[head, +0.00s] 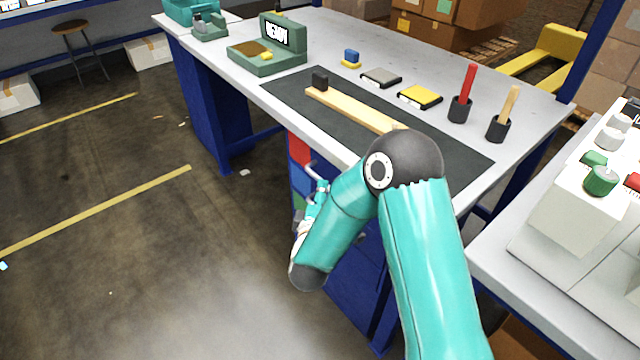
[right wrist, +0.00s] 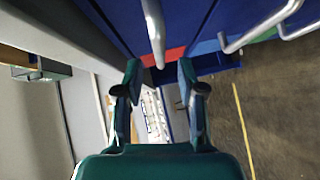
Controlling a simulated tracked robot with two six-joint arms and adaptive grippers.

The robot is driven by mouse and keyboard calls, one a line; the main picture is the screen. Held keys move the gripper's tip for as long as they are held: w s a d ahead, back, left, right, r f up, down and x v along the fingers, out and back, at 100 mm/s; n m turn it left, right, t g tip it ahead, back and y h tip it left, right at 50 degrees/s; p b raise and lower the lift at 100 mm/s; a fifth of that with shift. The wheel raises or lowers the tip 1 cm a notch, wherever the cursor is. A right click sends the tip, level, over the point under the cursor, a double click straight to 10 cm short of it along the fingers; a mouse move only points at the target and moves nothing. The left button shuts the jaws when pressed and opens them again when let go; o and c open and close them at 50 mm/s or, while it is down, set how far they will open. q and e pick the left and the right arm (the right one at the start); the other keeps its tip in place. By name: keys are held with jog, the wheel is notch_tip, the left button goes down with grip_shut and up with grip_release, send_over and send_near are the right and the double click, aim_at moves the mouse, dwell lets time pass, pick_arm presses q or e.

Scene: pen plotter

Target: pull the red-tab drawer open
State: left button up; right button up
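The red tab (head: 299,149) is on the front of the top drawer in the blue cabinet under the workbench. It also shows in the right wrist view (right wrist: 174,54), beside a silver bar handle (right wrist: 153,28). My right gripper (head: 316,196) is low in front of the cabinet, and my arm hides part of the drawer fronts. In the right wrist view the right gripper (right wrist: 158,72) is open, its two fingers apart. The handle's end shows between the fingertips; I cannot tell whether they touch it. My left gripper is in neither view.
The bench top (head: 350,45) holds a dark mat (head: 440,155), a wooden strip (head: 355,108), a green device (head: 268,55) and two pen holders. Open floor (head: 150,250) lies left of the cabinet.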

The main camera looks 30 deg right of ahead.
jog(key=x, duration=0.5)
jog(key=shift+w+d+f, duration=0.1)
jog(key=shift+w+d, duration=0.15)
jog(key=shift+w, duration=0.05)
jog(key=shift+c, duration=0.2)
grip_shut()
